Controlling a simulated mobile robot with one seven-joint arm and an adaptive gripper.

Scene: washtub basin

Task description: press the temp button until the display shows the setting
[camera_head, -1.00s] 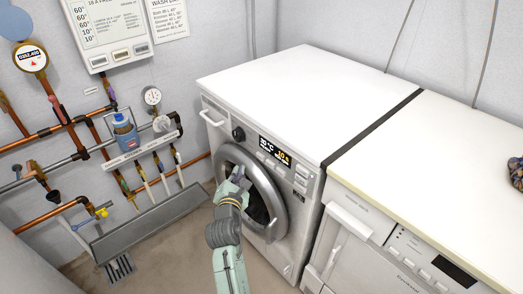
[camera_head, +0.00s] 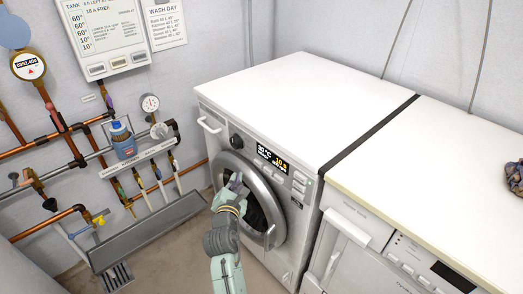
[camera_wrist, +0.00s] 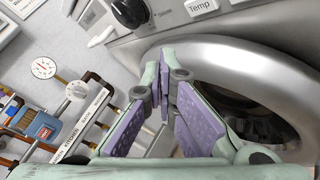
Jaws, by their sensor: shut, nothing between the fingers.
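The washing machine (camera_head: 228,143) stands against the back wall, its round door (camera_head: 270,207) facing me. Its lit display (camera_head: 272,158) shows orange and white characters, too small to read surely. In the wrist view the Temp button (camera_wrist: 200,8) is at the top edge, right of the black knob (camera_wrist: 130,12). My gripper (camera_head: 237,180) is in front of the door's upper left part, below the display and apart from the buttons. In the wrist view my gripper (camera_wrist: 166,52) is shut and empty, its tips below and left of the Temp button.
A second white appliance (camera_head: 345,245) stands close on the right. A wall panel (camera_head: 112,35) hangs above. The machine's white top (camera_head: 300,100) is clear.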

